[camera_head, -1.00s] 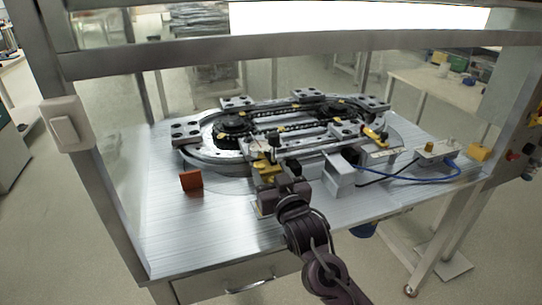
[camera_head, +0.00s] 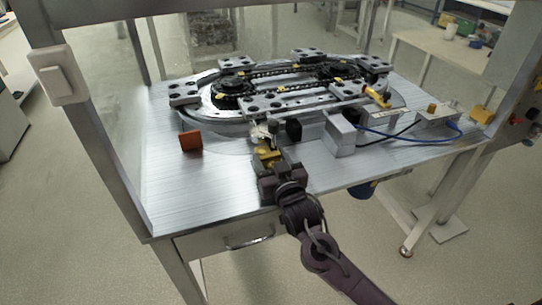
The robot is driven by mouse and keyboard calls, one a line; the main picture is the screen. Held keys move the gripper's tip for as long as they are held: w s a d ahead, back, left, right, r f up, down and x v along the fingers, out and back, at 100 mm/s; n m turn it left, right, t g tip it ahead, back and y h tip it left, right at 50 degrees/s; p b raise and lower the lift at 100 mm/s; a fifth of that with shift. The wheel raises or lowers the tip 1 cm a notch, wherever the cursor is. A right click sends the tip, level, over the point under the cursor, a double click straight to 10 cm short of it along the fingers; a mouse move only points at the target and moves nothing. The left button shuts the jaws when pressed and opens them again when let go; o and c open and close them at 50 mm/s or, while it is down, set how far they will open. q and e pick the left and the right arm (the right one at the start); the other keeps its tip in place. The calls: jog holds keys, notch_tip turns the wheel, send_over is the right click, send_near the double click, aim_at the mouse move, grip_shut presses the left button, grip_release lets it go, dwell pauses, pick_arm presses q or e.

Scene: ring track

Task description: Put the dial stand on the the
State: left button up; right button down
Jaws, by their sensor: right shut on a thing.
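My right gripper (camera_head: 266,153), with yellow fingers, is shut on a small pale and dark thing (camera_head: 262,133), probably the dial stand. The fingers and the small size hide its shape. The gripper is in front of the near side of the ring track (camera_head: 225,118), above the front part of the table. I cannot tell whether the held thing touches the table. A small black piece (camera_head: 293,130) is just to the right of it. My left gripper is not in view.
A grey box (camera_head: 341,135) and a unit with a blue cable (camera_head: 432,117) are at the right. The table's front left is clear. Frame posts (camera_head: 95,130) bound the left side.

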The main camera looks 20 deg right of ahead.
jog(key=shift+r, duration=0.2)
jog(key=c, duration=1)
grip_release()
jog(key=shift+f, duration=0.3)
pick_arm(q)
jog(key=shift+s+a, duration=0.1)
pick_arm(e)
jog(key=o, duration=0.4)
jog(key=shift+r, duration=0.1)
jog(key=s, duration=1.2)
jog(key=shift+d, duration=0.2)
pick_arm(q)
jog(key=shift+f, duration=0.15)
